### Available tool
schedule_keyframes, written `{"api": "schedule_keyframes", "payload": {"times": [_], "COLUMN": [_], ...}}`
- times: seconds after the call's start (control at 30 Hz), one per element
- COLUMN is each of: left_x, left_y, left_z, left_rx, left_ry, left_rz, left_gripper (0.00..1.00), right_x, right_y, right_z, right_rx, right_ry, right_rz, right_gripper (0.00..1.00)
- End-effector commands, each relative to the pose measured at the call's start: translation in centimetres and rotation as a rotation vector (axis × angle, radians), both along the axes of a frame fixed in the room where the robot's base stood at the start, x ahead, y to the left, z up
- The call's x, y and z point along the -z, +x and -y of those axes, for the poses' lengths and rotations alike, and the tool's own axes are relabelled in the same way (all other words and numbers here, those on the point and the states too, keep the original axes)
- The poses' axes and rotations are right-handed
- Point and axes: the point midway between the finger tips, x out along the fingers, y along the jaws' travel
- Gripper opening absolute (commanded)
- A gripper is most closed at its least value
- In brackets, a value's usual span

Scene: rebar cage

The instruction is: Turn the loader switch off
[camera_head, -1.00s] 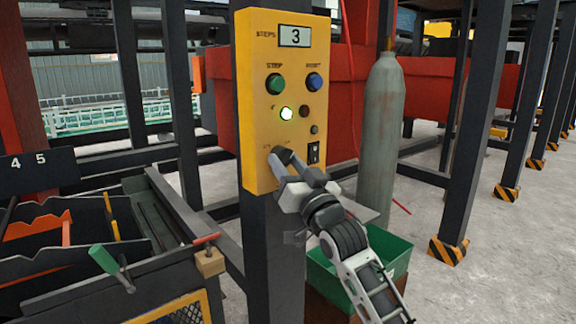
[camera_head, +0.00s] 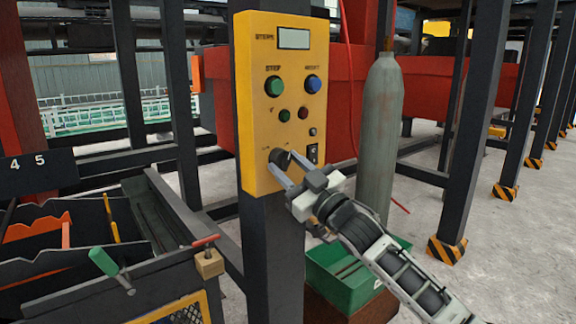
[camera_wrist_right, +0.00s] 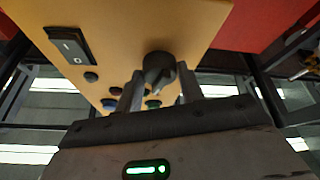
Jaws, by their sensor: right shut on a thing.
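The yellow control panel (camera_head: 258,120) stands upright on a dark post. A black rotary switch knob (camera_head: 276,156) sits low on its face; it also shows in the right wrist view (camera_wrist_right: 159,66). My right gripper (camera_head: 281,163) is at this knob, with one finger on each side, shut on it. The knob's pointer is partly hidden by the fingers, and its small labels are unreadable. The panel display (camera_head: 294,39) is blank and the green lamp (camera_head: 285,115) is dark. My left gripper is out of view.
A black rocker switch (camera_head: 313,153) sits right beside the knob. A grey gas cylinder (camera_head: 381,140) stands right of the panel, with a green bin (camera_head: 345,280) below. A tool bench (camera_head: 165,270) is at the left. Open floor lies at the right.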

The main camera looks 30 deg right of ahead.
Motion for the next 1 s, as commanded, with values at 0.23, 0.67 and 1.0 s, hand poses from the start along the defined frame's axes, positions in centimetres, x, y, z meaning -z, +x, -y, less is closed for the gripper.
{"api": "schedule_keyframes", "payload": {"times": [0.23,0.67,1.0], "left_x": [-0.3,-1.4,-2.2], "left_y": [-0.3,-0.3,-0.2], "left_z": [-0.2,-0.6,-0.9], "left_rx": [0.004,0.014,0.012], "left_ry": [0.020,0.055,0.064], "left_rz": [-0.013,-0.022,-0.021], "left_gripper": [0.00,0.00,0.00], "right_x": [-0.3,-0.7,-0.8], "right_y": [0.0,0.1,0.1], "right_z": [0.4,0.7,0.9], "right_rx": [0.001,0.001,0.002], "right_ry": [-0.241,-0.644,-0.898], "right_rz": [0.015,0.048,0.070], "right_gripper": [0.15,0.15,0.15]}}
